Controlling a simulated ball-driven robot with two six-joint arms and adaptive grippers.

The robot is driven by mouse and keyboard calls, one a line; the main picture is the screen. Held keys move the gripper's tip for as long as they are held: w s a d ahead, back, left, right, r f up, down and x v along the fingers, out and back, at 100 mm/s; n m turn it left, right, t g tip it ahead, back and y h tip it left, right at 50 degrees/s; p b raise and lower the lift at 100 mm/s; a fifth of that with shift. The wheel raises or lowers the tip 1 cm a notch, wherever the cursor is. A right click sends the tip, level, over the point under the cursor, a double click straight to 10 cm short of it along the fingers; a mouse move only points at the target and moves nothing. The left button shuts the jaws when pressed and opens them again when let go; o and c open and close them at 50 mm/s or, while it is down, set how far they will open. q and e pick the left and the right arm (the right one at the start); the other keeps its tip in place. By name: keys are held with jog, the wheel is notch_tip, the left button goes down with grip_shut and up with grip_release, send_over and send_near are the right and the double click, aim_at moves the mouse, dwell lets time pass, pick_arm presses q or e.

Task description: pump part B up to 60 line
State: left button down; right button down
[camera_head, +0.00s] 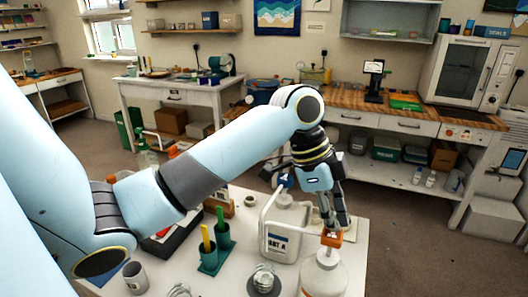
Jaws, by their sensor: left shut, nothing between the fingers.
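A white bottle (322,278) with an orange pump head (331,240) stands at the front right of the white table, cut off by the bottom edge. I cannot read a label on it. My left gripper (333,222) points down just above the orange pump head, shut and empty. I cannot tell if its fingertips touch the pump. A white jug with a handle (284,228), its label partly reading "ART A", stands just left of the bottle. A measuring cup with a 60 line cannot be made out. My right gripper is not in view.
A green holder (216,256) with upright yellow and green sticks stands left of the jug. A grey mug (135,277) is at the front left. A clear cup (264,279) stands between holder and bottle. My left arm crosses above the table.

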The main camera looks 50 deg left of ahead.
pick_arm(q)
notch_tip(320, 180, up, 4)
jog(key=p, duration=0.4)
jog(key=shift+r, duration=1.05)
